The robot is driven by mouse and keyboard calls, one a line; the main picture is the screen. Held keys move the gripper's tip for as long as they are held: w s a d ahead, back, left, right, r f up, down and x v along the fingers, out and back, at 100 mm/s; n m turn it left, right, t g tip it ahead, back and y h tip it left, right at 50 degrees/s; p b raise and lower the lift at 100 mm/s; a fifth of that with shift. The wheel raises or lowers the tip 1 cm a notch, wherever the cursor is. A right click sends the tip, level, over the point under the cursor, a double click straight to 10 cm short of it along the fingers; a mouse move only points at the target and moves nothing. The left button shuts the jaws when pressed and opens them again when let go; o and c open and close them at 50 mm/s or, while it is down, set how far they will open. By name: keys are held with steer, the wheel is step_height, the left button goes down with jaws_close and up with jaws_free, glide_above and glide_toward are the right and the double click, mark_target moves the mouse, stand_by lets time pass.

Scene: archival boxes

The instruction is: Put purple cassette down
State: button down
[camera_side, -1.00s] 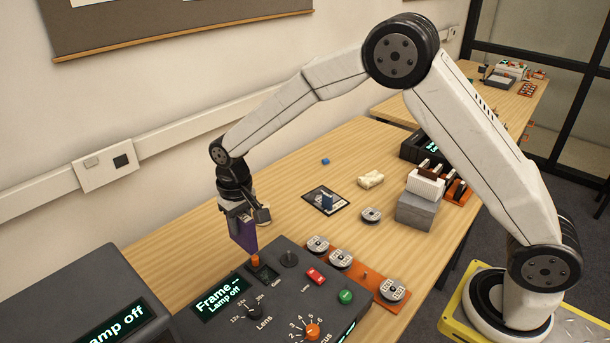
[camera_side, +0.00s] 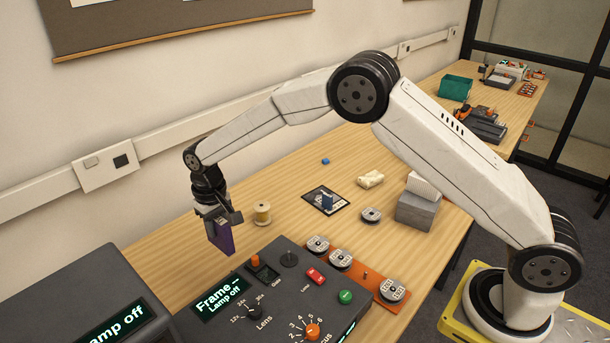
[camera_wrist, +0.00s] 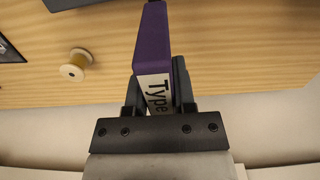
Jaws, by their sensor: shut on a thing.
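The purple cassette (camera_side: 220,238) hangs upright below my gripper (camera_side: 219,219) in the side view, at the left part of the wooden table, behind the dark control panel. My gripper is shut on its upper part. In the wrist view the purple cassette (camera_wrist: 153,38) stands between the two fingers of my gripper (camera_wrist: 157,88), with a white label reading "Type" on its edge. Whether its lower end touches the table cannot be told.
A wooden spool (camera_side: 262,213) stands just right of the cassette. The control panel (camera_side: 280,290) with knobs lies in front. Bare wood (camera_side: 165,243) lies to the left.

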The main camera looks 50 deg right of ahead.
steer(key=w+a+f, duration=0.2)
steer(key=w+f, duration=0.5)
steer(key=w, duration=0.1)
steer(key=shift+w, duration=0.2)
stand_by(0.6)
steer(key=shift+w+f, duration=0.15)
steer(key=shift+f, duration=0.2)
steer(key=shift+f, duration=1.5)
steer(key=shift+c, duration=2.2)
jaws_free()
steer(key=shift+r, duration=0.2)
